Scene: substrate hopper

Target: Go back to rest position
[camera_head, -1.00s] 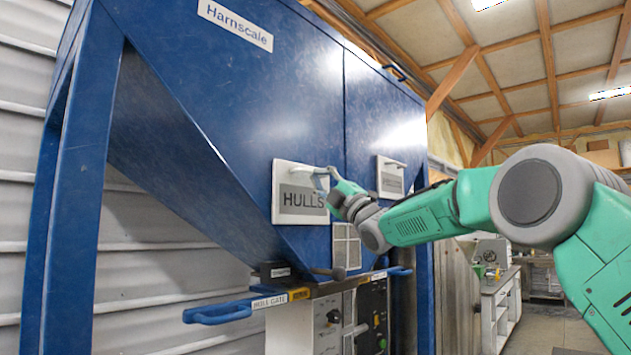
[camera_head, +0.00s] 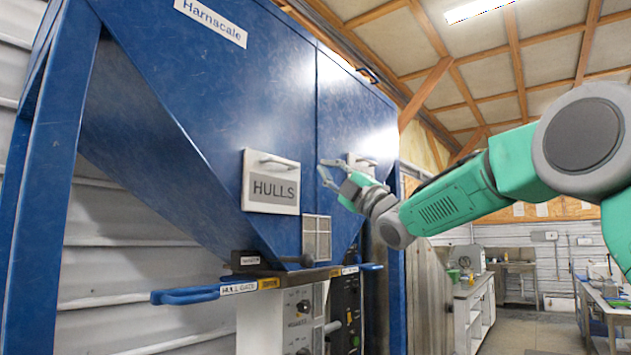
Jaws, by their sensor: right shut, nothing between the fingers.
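My right arm comes in from the right. Its gripper (camera_head: 325,170) is shut and empty, in front of the blue hopper (camera_head: 250,75). It stands between the white HULLS panel (camera_head: 271,189) on its left and a second white panel (camera_head: 365,163), which it partly hides, on its right. A clear gap shows in the picture between the gripper and the HULLS panel. I cannot tell how far the fingertips are from the hopper wall. My left gripper is out of view.
A blue HULL GATE handle (camera_head: 186,295) sticks out below the hopper, by a control box (camera_head: 300,318) with knobs. A workbench (camera_head: 470,300) stands behind at right. The floor (camera_head: 530,330) at lower right looks clear.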

